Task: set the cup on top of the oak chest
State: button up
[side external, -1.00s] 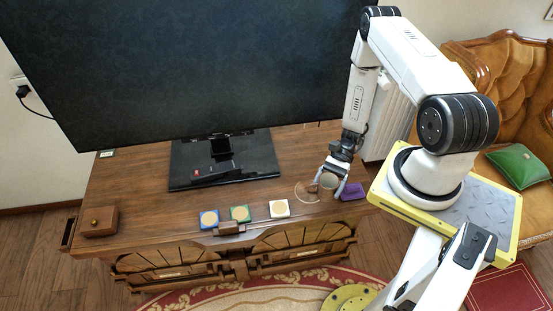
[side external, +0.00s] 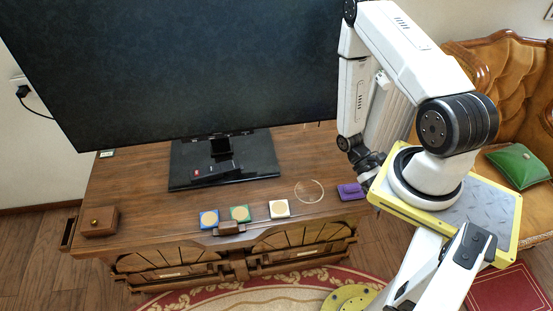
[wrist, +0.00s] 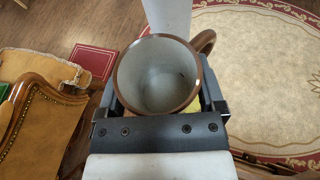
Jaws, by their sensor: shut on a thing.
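The cup (wrist: 158,85), brown-rimmed with a pale grey inside and a brown handle at its right, is in the wrist view. I look down into its open mouth and it seems empty. My gripper (wrist: 160,104) is shut around it, one finger on each side. In the side view my wrist is partly behind my own base, and the cup and fingers are hidden. The cup is over the floor, off the chest. The oak chest appears to be the wide wooden piece with a carved front (side external: 140,195), bearing a television.
On the chest top are a thin pale ring (side external: 309,191), a purple block (side external: 351,192), a white tile (side external: 279,209), green and blue tiles, a small wooden box (side external: 99,222) and the television stand (side external: 225,165). A leather armchair (wrist: 40,125) and red object (wrist: 92,61) lie below.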

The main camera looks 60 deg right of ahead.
jog(key=d+r+n+t+h, duration=0.1)
jog(key=d+r+n+h, duration=0.1)
jog(key=d+n+h, duration=1.1)
jog(key=w+a+f+n+t+h, duration=0.1)
jog(key=w+f+n+t+h, duration=0.15)
jog(key=w+n+t, duration=0.35)
jog(key=w+a+f+n+t+h, duration=0.1)
jog(key=w+f+n+t+h, duration=0.15)
jog(key=w+n+t, duration=0.35)
jog(key=shift+m+t+h, duration=0.4)
jog(key=shift+w+d+f, duration=1.35)
jog(key=shift+w+f, duration=0.15)
jog(key=shift+w, duration=0.2)
jog(key=shift+w+d+f, duration=1.4)
jog(key=shift+w+f, duration=0.05)
jog(key=shift+w, duration=0.3)
jog(key=shift+w+d+f, duration=1.35)
jog(key=shift+w+f, duration=0.15)
jog(key=shift+w, duration=0.2)
